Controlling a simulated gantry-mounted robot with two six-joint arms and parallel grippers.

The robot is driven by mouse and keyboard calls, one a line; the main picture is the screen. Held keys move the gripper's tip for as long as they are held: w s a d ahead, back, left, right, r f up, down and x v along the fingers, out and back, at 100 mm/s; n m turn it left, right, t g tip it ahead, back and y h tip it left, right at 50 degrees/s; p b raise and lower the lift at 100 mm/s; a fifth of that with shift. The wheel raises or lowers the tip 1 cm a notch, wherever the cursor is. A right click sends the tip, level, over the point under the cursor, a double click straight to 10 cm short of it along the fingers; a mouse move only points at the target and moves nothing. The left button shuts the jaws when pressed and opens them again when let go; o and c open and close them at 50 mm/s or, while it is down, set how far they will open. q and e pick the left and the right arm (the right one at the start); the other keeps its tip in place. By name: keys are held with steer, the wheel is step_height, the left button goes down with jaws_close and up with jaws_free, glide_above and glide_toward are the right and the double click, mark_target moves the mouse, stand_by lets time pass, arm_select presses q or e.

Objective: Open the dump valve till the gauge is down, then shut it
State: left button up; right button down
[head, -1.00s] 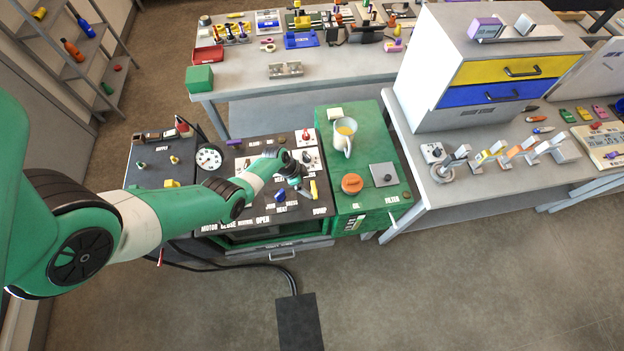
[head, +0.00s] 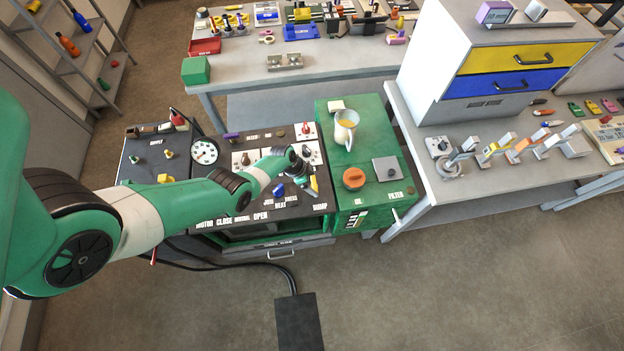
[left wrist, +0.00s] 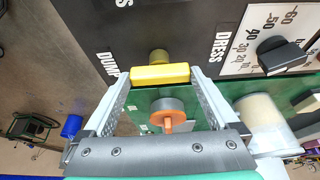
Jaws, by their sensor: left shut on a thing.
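The dump valve's yellow handle (left wrist: 160,74) sits on a brass stem beside the DUMP label in the left wrist view. In the head view a bit of the yellow handle (head: 314,184) shows at the right front of the black panel. My left gripper (left wrist: 160,80) is shut on it, one finger at each end of the bar. In the head view the left gripper (head: 306,182) is partly hidden by its own wrist. The round white gauge (head: 204,152) stands at the panel's left; its needle is too small to read. My right gripper is not in view.
A blue knob (head: 278,190) and other small controls are close to the left gripper. The green section at the right holds a jug (head: 345,130), an orange cap (head: 354,178) and a grey filter plate (head: 386,168). The floor in front is mostly clear.

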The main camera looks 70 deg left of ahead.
arm_select(q)
steer(key=shift+d+n, duration=0.1)
steer(key=shift+n, duration=0.2)
steer(key=n+y+p, duration=0.1)
steer(key=n, duration=0.2)
steer(key=shift+d, duration=0.15)
steer(key=n+y, duration=0.1)
steer(key=n, duration=0.3)
steer(key=shift+d+y, duration=0.1)
steer(key=shift+y, duration=0.3)
steer(key=n+y, duration=0.1)
steer(key=n, duration=0.1)
steer(key=shift+w+d+f+n+g, duration=0.1)
steer(key=shift+n+g, duration=0.2)
steer(key=shift+g, duration=0.1)
steer(key=n+g+y+b, duration=0.1)
steer(key=n, duration=0.2)
steer(key=shift+w+n, duration=0.1)
steer(key=shift+n, duration=0.2)
steer(key=n, duration=0.2)
steer(key=n+g, duration=0.1)
steer(key=n, duration=0.1)
steer(key=shift+w+d+g+b, duration=0.1)
steer(key=shift+g+b, duration=0.2)
steer(key=shift+b, duration=0.1)
steer(key=shift+n, duration=0.3)
steer(key=o, duration=1)
